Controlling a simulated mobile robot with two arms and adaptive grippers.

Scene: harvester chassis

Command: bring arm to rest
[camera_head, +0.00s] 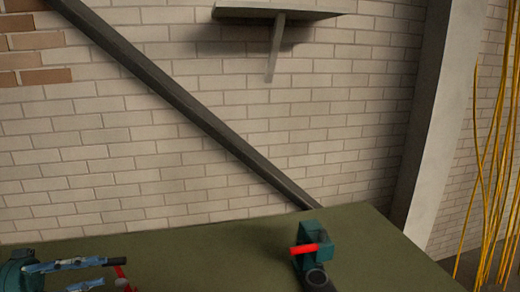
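My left gripper (106,272) is at the bottom left, low over the green surface (210,262). Its two blue-grey fingers are apart, with a gap between them, and the lower one is partly cut off by the frame edge. A red part (122,274) lies just beyond the fingertips. I cannot tell whether the fingers touch it, but it does not sit clearly between them. My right gripper is not in view.
A teal block with a red handle (305,249) and a dark round opening stands on the green surface. A teal rounded part (16,272) is at the bottom left corner. A diagonal beam (190,105), a shelf (280,12), a pillar (437,120) and yellow cables (495,150) are behind.

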